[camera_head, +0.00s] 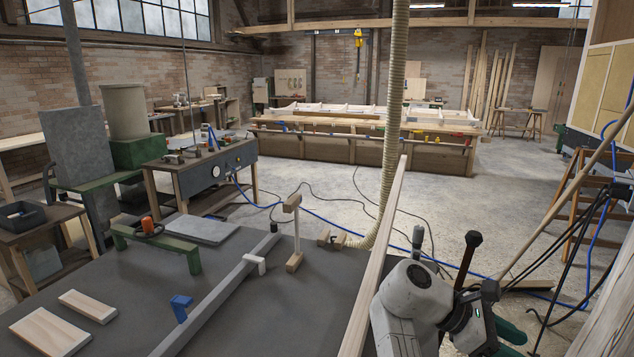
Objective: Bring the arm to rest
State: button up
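The dark grey workbench top (130,275) fills the lower left and middle of the picture.
On the bench lie two short boards (50,332), a long grey fence (215,295), a green bracket (157,241) and a wooden clamp (294,235). Cables (350,223) cross the open floor.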

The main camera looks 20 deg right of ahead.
jog(key=s+a+f+m+t+y, duration=0.25)
jog(key=s+f, duration=0.25)
jog(key=f, duration=0.4)
jog(key=s+a+f+m+t+y, duration=0.1)
jog(key=s+f+m+t, duration=0.25)
jog(key=f, duration=0.45)
jog(key=s+a+f+m+t+y, duration=0.1)
jog(key=s+a+f+m+y, duration=0.1)
jog(key=s+a, duration=0.3)
jog(key=s+a+f+m+t+y, duration=0.1)
jog(key=s+a+f+y, duration=0.3)
jog(key=a, duration=0.6)
jog(key=shift+s+m+t, duration=0.4)
jog(key=shift+t, duration=0.3)
jog(key=shift+s+f+y, duration=0.1)
jog(key=shift+y, duration=0.15)
